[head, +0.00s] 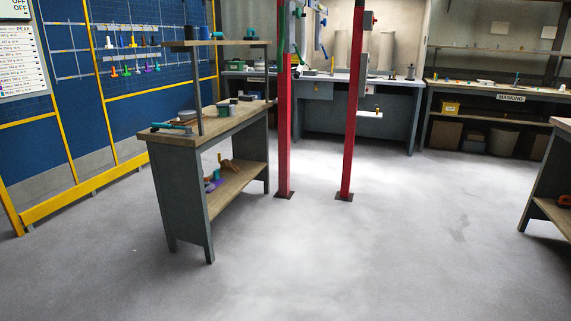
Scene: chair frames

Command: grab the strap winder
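I cannot pick out the strap winder for certain; the objects on the benches are small at this distance. A teal tool-like object (172,127) lies on the near end of the grey workbench (205,126) at centre left. A brown object (229,164) and a purple object (213,184) sit on that bench's lower shelf. An orange and dark object (565,201) is partly cut off on the lower shelf of the bench at the right edge. Neither of my grippers is in view.
Two red posts (284,120) (352,110) stand on the floor right of the workbench. A yellow-framed blue tool wall (110,110) is at left. Back benches (400,82) carry small items. A bench (545,165) borders the right. The grey floor (390,250) in front is clear.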

